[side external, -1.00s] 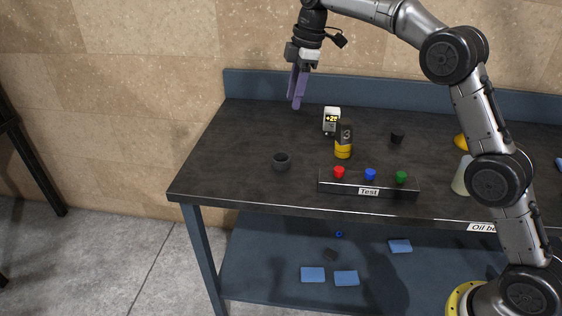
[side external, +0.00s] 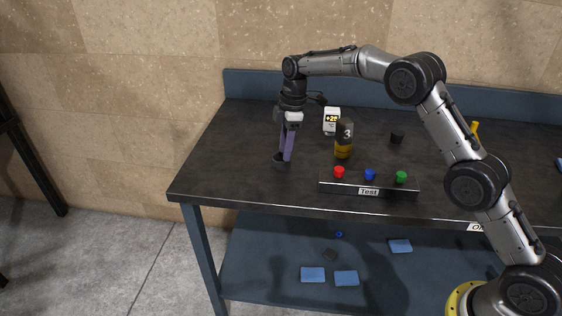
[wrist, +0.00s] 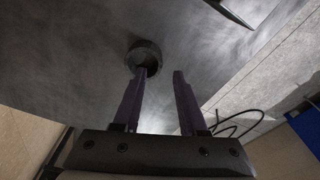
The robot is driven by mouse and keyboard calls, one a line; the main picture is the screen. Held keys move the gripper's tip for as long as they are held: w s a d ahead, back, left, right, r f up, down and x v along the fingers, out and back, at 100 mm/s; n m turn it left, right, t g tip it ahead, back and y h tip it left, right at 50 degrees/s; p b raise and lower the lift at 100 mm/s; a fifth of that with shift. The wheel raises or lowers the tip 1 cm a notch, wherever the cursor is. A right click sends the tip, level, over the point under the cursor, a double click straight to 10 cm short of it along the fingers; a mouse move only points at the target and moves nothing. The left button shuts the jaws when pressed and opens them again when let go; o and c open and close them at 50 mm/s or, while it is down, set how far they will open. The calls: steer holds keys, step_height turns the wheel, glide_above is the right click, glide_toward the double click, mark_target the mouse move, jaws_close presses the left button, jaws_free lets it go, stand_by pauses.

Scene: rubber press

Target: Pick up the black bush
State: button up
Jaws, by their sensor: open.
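The black bush (side external: 278,166) is a short dark ring standing on the dark tabletop at the left part of the table. It also shows in the wrist view (wrist: 144,48), with its round opening visible. My gripper (side external: 286,159) points down at the bush, its purple fingers overlapping the bush's top in the side view. In the wrist view my gripper (wrist: 159,72) is open and empty. The left fingertip overlaps the bush's opening, and the right fingertip is outside, right of the ring. I cannot tell whether a finger touches the bush.
A yellow-and-black container marked 3 (side external: 343,143) and a white device reading +25 (side external: 331,121) stand right of my gripper. A Test box (side external: 368,190) with red, blue and green buttons sits at the front. A small black part (side external: 396,138) lies farther right. The left tabletop is clear.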

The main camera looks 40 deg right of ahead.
mark_target(280, 166)
steer(key=f, duration=0.4)
steer(key=shift+w+a+f, duration=0.1)
steer(key=shift+a+f, duration=0.1)
steer(key=shift+f, duration=0.2)
jaws_close()
